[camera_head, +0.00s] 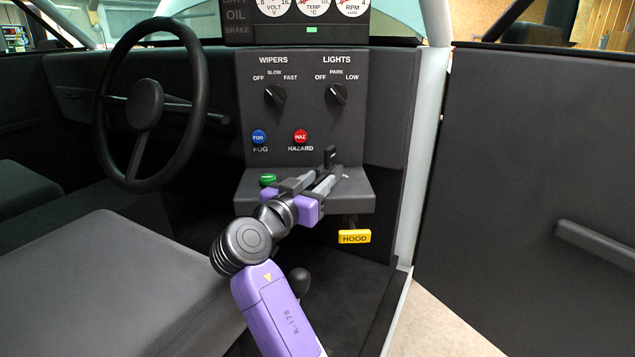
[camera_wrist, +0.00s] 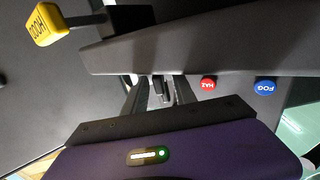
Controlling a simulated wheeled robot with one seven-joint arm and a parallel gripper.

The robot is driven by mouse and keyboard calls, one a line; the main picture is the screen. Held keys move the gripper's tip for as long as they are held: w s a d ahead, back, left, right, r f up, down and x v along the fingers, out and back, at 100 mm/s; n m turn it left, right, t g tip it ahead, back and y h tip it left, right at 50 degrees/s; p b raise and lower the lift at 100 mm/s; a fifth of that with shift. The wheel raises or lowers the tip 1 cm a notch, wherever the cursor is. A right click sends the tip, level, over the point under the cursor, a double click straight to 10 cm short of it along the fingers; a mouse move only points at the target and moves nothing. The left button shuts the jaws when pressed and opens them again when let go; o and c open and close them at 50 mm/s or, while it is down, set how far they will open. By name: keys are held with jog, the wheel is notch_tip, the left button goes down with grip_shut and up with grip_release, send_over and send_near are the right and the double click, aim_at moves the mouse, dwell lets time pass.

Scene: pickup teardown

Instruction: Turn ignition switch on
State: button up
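A small black upright switch (camera_head: 330,156) stands on the shelf (camera_head: 352,192) below the dash panel. No label on it shows, so I cannot be sure it is the ignition switch. My gripper (camera_head: 322,177) reaches over the shelf from the front, its fingers apart and pointing at the switch. In the wrist view my gripper (camera_wrist: 160,88) has a finger on each side of a narrow dark piece (camera_wrist: 158,87), with gaps beside it. Whether either finger touches it is hidden. A green button (camera_head: 267,180) sits on the shelf left of the gripper.
The dash panel above has a wipers knob (camera_head: 275,95), a lights knob (camera_head: 336,94), a blue fog button (camera_head: 259,136) and a red hazard button (camera_head: 300,136). A yellow hood handle (camera_head: 354,237) hangs below the shelf. The steering wheel (camera_head: 104,110) is at left, the open door (camera_head: 540,150) at right.

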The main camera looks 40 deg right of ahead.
jog(key=v, duration=0.7)
jog(key=shift+s+a, duration=0.1)
jog(key=shift+a, duration=0.2)
